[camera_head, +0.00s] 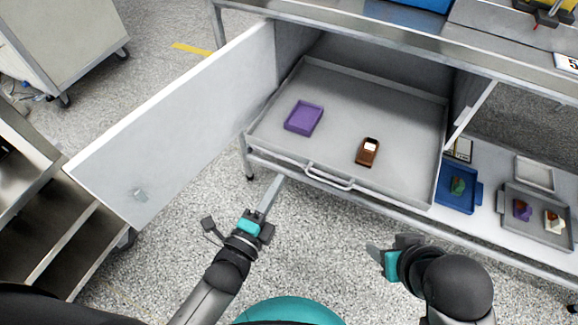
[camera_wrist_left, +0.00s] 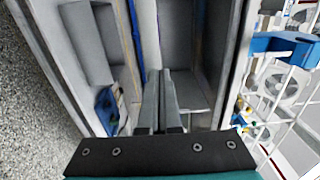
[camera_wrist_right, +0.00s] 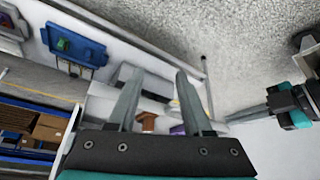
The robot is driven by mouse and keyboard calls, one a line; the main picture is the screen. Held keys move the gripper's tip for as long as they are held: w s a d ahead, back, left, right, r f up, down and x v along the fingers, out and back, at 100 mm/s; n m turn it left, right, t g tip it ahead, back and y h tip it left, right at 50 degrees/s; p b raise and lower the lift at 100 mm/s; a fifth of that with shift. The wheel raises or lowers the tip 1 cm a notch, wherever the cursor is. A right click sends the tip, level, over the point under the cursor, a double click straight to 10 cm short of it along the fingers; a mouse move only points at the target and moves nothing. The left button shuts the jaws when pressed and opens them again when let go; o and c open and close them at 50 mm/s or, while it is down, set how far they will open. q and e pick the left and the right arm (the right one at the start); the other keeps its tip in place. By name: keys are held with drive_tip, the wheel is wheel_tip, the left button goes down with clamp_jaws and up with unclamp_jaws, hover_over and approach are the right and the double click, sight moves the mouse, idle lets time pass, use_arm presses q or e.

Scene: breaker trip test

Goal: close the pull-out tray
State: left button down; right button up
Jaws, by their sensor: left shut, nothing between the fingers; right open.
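The grey pull-out tray (camera_head: 345,108) is slid out of the cabinet under the bench. A bar handle (camera_head: 329,177) is on its front edge. A purple bin (camera_head: 304,118) and a brown breaker-like block (camera_head: 368,151) with a white label lie in it. My left gripper (camera_head: 273,190) is shut and empty, just in front of the tray's front edge, left of the handle; its fingers also show in the left wrist view (camera_wrist_left: 165,100). My right gripper (camera_head: 376,250) is open and empty, low in front of the tray; its parted fingers show in the right wrist view (camera_wrist_right: 155,95).
A cabinet door (camera_head: 180,120) stands open to the left of the tray. On the shelf at right are a blue bin (camera_head: 458,203) with a green item and a grey bin (camera_head: 538,226) with small items. The speckled floor in front is clear.

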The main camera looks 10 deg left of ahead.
sight(295, 154)
use_arm(q)
drive_tip(key=b+x, duration=0.1)
drive_tip(key=x, duration=0.3)
drive_tip(key=shift+b+x, duration=0.55)
drive_tip(key=shift+x, duration=0.25)
drive_tip(key=shift+w+d, duration=0.2)
drive_tip(key=shift+w, duration=0.2)
use_arm(e)
drive_tip(key=w+a+t+y, duration=0.2)
drive_tip(key=w+a+t, duration=0.2)
drive_tip(key=a+t, duration=0.1)
drive_tip(key=shift+w+a+f+y, duration=0.25)
drive_tip(key=shift+w+a+y, duration=0.15)
drive_tip(key=shift+a, duration=0.2)
